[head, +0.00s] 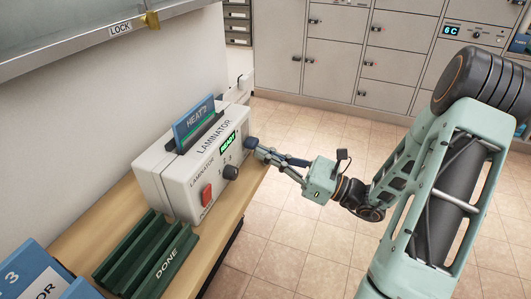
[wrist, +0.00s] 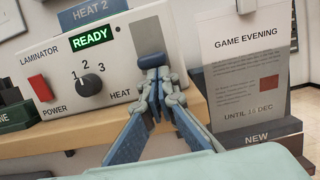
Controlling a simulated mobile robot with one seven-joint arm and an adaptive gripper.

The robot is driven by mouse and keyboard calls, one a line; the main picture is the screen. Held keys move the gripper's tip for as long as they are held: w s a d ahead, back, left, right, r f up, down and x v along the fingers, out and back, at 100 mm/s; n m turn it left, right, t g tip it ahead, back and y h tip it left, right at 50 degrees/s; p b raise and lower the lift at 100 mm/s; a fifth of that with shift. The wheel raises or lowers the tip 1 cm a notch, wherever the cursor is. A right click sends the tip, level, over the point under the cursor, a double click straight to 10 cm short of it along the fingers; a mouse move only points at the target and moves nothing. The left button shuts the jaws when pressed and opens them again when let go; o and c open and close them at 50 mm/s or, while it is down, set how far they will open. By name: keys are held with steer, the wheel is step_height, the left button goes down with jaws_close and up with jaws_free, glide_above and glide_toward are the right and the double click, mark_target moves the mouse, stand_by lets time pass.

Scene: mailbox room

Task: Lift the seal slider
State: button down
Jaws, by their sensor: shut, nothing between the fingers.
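The white laminator (head: 152,178) stands on the wooden shelf, its green display reading READY. On the right part of its front is a grey vertical slider track (wrist: 147,35). A dark blue slider knob (wrist: 154,61) sits at the low end of this track; it also shows in the head view (head: 251,143). My gripper (wrist: 158,78) is shut and empty, its fingertips right at the knob's underside. The fingertips overlap the knob's lower edge in the wrist view, so I cannot tell whether they touch it. In the head view my gripper (head: 262,153) reaches in from the right.
A red power switch (wrist: 40,88) and a black dial (wrist: 89,84) are left of the slider. A blue HEAT 2 folder (head: 194,119) stands in the top slot. A green DONE rack (head: 140,255) is nearer on the shelf.

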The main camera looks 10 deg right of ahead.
steer(key=shift+r+p, duration=2.25)
steer(key=shift+r, duration=0.15)
